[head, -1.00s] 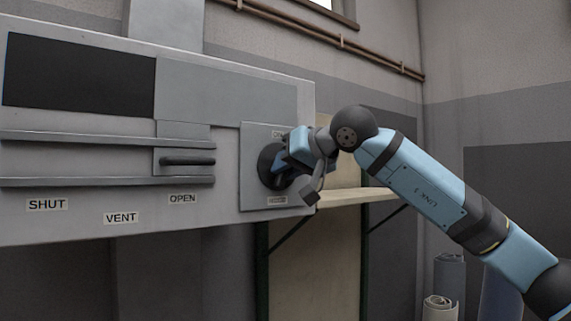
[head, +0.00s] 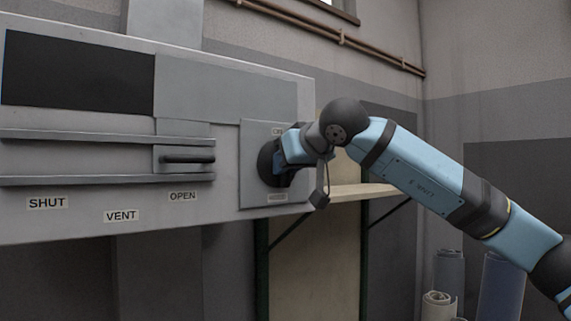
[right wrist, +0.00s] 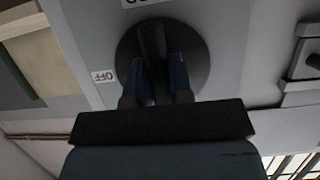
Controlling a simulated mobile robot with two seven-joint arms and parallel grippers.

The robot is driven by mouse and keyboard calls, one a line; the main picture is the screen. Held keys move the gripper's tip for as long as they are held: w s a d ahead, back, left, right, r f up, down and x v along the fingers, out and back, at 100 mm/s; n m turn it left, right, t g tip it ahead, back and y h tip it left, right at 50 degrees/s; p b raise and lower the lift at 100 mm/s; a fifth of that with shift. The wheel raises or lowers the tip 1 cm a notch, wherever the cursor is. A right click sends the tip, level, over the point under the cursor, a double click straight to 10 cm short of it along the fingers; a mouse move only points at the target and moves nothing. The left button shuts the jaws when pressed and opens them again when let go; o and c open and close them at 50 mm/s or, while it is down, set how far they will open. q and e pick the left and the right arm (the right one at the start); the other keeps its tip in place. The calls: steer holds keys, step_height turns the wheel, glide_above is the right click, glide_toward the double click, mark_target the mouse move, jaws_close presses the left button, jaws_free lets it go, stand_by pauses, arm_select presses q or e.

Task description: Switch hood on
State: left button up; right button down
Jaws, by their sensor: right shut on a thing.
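The hood's switch is a dark round knob (head: 267,162) on a grey plate (head: 254,197) at the right end of the hood panel in the head view. The plate has an ON label (head: 278,131) above the knob. In the right wrist view the knob (right wrist: 194,48) shows a raised grip bar, and an OFF label (right wrist: 103,76) is beside it. My right gripper (right wrist: 156,72) is shut on the knob's bar; its fingers lie on both sides of it. In the head view the gripper (head: 282,160) partly hides the knob. My left gripper is not in view.
Left of the knob, a slider handle (head: 188,159) sits between two rails, above the labels SHUT (head: 47,203), VENT (head: 121,216) and OPEN (head: 183,196). A wooden shelf (head: 352,192) is behind my right wrist. Rolls (head: 440,305) stand at the lower right.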

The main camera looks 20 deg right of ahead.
steer(key=shift+f, duration=0.15)
steer(key=c, duration=1)
jaws_free()
steer(key=b+v, duration=0.3)
steer(key=v, duration=1.1)
